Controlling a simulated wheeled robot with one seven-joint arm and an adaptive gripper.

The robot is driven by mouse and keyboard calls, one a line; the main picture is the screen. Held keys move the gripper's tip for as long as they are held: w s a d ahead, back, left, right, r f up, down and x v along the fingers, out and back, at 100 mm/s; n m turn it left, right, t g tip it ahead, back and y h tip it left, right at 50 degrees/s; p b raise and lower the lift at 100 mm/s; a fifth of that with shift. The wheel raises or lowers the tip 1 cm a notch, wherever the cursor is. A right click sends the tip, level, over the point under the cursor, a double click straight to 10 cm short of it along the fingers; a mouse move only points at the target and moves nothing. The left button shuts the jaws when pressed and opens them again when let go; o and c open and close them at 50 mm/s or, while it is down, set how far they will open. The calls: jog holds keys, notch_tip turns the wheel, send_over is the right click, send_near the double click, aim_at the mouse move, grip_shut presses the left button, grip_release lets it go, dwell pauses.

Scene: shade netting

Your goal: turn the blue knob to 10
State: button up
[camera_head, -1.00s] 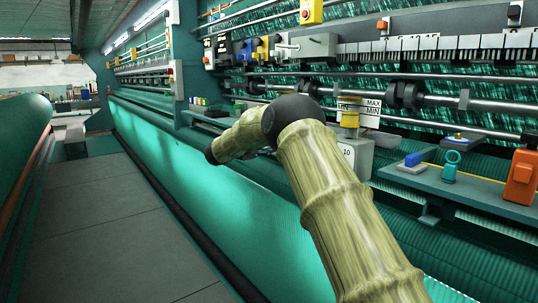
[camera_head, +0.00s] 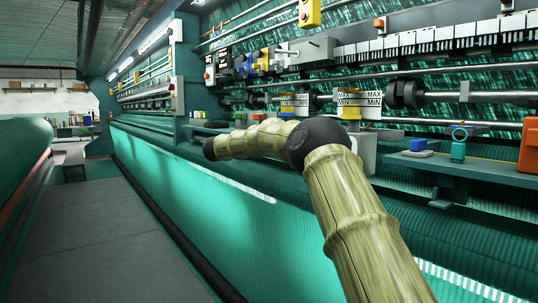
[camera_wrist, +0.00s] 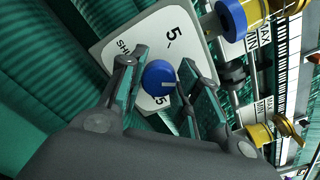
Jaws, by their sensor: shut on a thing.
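The blue knob (camera_wrist: 156,74) is round with a pale mark on its face, which points right in the wrist view. It sits on a white dial plate (camera_wrist: 122,28) printed with 5s and part of a word; some print is hidden by the knob and fingers. My gripper (camera_wrist: 168,68) has one finger on each side of the knob and is shut on it. In the head view my arm hides the gripper, and I cannot make out the knob there.
Yellow spools with MAX/MIN plates (camera_head: 371,104) line the machine close to the dial. The grey walkway (camera_head: 105,235) is clear.

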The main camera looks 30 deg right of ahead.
jog(key=shift+f+m+b, duration=0.15)
jog(key=shift+m+b, duration=0.65)
jog(key=o, duration=1)
jog(key=a, duration=1.2)
jog(key=shift+s, duration=0.45)
